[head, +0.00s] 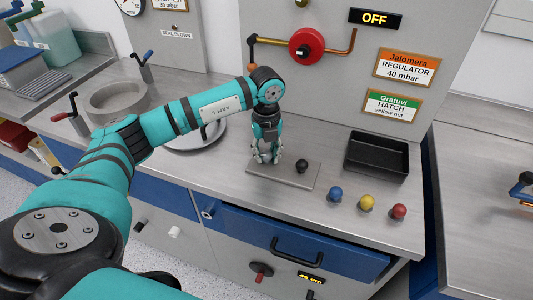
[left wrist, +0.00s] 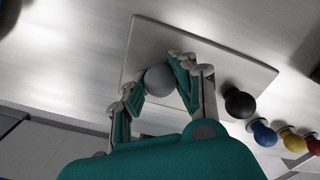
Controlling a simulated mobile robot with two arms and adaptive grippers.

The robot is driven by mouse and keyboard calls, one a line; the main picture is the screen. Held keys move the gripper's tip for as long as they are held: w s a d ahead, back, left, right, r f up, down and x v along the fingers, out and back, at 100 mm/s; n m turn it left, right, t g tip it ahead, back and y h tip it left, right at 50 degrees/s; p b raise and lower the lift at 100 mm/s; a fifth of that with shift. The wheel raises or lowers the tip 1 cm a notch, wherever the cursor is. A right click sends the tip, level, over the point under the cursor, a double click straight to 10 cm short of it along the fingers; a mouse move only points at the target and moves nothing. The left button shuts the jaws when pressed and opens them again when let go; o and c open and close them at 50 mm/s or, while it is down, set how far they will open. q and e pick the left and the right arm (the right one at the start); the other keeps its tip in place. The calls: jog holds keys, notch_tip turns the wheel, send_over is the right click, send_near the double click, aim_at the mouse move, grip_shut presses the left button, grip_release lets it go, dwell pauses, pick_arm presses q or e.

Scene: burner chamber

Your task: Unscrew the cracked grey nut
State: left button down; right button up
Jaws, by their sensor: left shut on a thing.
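The grey nut (left wrist: 160,80) shows in the left wrist view as a round grey knob on a flat grey plate (left wrist: 245,66). The plate (head: 291,180) lies on the bench in the head view. My left gripper (head: 265,158) points down over the left part of this plate. In the left wrist view its fingers (left wrist: 154,76) are shut on the grey nut from both sides. The fingers hide the nut in the head view. I cannot make out a crack on it. My right gripper is not in view.
A black knob (head: 302,166) stands on the plate close right of the gripper. Blue (head: 335,194), yellow (head: 367,202) and red (head: 398,211) knobs stand along the front. A black tray (head: 377,157) lies behind them. A round metal plate (head: 190,136) is left, behind my forearm.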

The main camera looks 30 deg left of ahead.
aim_at(266, 151)
pick_arm(q)
jog(key=n+p, duration=0.1)
jog(key=n, duration=0.1)
jog(key=shift+r+n, duration=0.15)
jog(key=shift+n, duration=0.15)
jog(key=shift+r+p, duration=0.4)
jog(key=shift+r, duration=0.05)
dwell(0.5)
jog(key=shift+r+p, duration=0.45)
jog(key=shift+r, duration=0.2)
jog(key=shift+r+p, duration=2.35)
jog(key=shift+r, duration=0.95)
